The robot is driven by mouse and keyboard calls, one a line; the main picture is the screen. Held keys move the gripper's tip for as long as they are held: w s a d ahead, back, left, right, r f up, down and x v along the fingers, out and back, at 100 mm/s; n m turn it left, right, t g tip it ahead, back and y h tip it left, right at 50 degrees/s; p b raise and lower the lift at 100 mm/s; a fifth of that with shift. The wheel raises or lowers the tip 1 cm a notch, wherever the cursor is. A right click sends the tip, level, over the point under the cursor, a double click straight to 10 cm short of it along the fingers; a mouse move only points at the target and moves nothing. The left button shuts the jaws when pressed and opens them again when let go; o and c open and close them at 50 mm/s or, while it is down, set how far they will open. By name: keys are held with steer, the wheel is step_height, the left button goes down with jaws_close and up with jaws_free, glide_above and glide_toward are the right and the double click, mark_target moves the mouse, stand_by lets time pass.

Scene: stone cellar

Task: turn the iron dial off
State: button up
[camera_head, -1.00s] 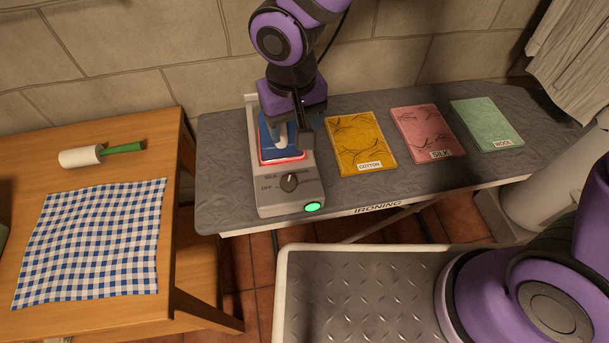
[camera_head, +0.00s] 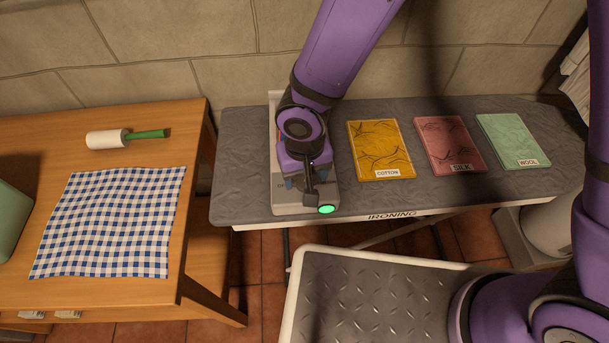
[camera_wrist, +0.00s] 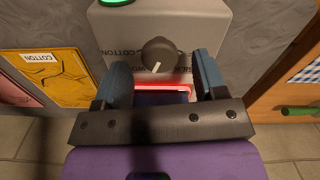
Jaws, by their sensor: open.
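The dial (camera_wrist: 159,54) is a dark round knob with a white pointer mark, on the grey front panel of the iron's stand (camera_wrist: 195,18). In the wrist view the mark points down and slightly left, toward the iron. My gripper (camera_wrist: 162,66) is open, with one blue finger on each side of the dial and gaps between. In the head view my gripper (camera_head: 302,184) is over the stand (camera_head: 290,207) and hides the dial. Part of the iron (camera_wrist: 160,98) shows below a glowing red strip. A green light (camera_head: 327,209) is lit on the stand. COTTON shows left of the dial; other lettering is partly covered.
The stand is on the grey ironing board (camera_head: 240,190). Yellow COTTON (camera_head: 380,145), pink SILK (camera_head: 450,140) and green WOOL (camera_head: 512,138) cloths lie to its right. A wooden table (camera_head: 200,235) at left holds a checked cloth (camera_head: 110,222) and a green-handled roller (camera_head: 108,139).

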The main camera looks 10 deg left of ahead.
steer(key=shift+f, duration=0.65)
steer(key=c, duration=0.9)
